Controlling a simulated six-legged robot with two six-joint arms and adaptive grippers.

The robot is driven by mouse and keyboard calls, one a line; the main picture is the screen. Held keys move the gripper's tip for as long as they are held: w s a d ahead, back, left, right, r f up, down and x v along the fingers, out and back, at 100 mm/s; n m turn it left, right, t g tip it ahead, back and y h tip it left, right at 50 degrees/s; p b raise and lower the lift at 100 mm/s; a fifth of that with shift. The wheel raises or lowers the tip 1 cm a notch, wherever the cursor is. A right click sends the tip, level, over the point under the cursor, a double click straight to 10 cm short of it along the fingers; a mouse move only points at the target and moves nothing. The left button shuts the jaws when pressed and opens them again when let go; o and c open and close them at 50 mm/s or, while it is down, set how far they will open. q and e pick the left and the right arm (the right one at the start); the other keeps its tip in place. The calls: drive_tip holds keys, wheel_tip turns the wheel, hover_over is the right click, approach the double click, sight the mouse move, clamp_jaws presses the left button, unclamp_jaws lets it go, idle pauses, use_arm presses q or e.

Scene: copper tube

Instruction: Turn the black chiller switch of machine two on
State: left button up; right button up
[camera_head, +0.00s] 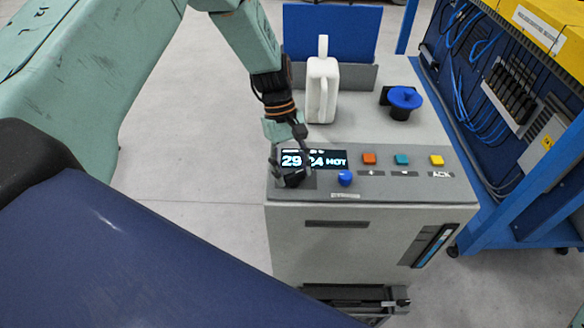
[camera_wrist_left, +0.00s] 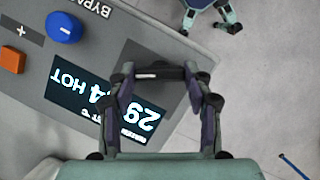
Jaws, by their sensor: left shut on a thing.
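The machine (camera_head: 355,210) is a grey console with a sloped panel. Its display (camera_head: 330,159) shows white-blue digits and HOT, partly hidden by my gripper. The black switch (camera_wrist_left: 160,73) lies at the panel's left end, between my fingers in the left wrist view. My left gripper (camera_head: 291,174) reaches down from above and is shut on the switch, which the fingers largely cover in the head view. The wrist view shows the left gripper (camera_wrist_left: 160,82) with a finger on each side of the switch. The switch's exact position is hard to read.
A blue knob (camera_head: 345,178) sits just right of the switch. Orange (camera_head: 369,158), teal (camera_head: 402,159) and yellow (camera_head: 436,160) buttons are farther right. A white handled container (camera_head: 321,90) and a blue-topped valve (camera_head: 405,98) stand behind. A cable cabinet (camera_head: 490,90) borders the right side.

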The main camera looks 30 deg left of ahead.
use_arm(q)
drive_tip(key=shift+s+f, duration=0.15)
drive_tip(key=o, duration=1.2)
drive_tip(key=shift+c, duration=0.2)
drive_tip(key=v, duration=1.2)
